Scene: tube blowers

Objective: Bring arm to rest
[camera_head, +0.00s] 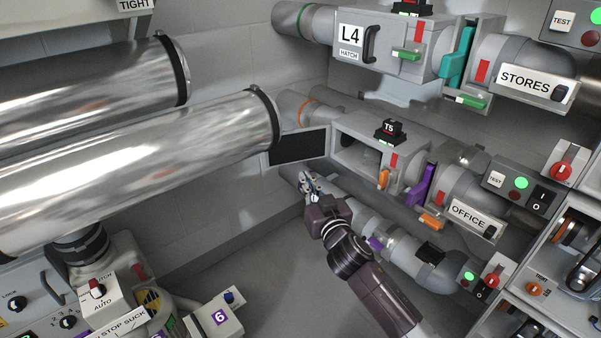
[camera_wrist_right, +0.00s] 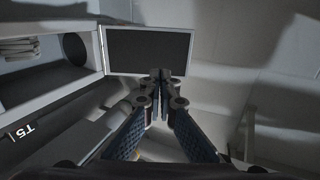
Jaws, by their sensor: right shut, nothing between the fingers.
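My right gripper (camera_head: 309,186) is at the end of the dark arm that rises from the lower right in the head view. It is in front of the lower pipe, below the open hatch door (camera_head: 298,147) of the T5 box (camera_head: 350,137). In the right wrist view the fingers of this gripper (camera_wrist_right: 161,78) are together at their tips with nothing between them. The dark-panelled hatch door (camera_wrist_right: 148,52) is beyond the fingertips there, and the T5 box opening (camera_wrist_right: 40,55) is at the upper left. My left gripper is in neither view.
Two large shiny metal tubes (camera_head: 130,165) fill the left side. The L4 hatch box (camera_head: 395,42) is shut above. The OFFICE pipe (camera_head: 470,205) and switch panels (camera_head: 517,192) are to the right. The grey floor between is clear.

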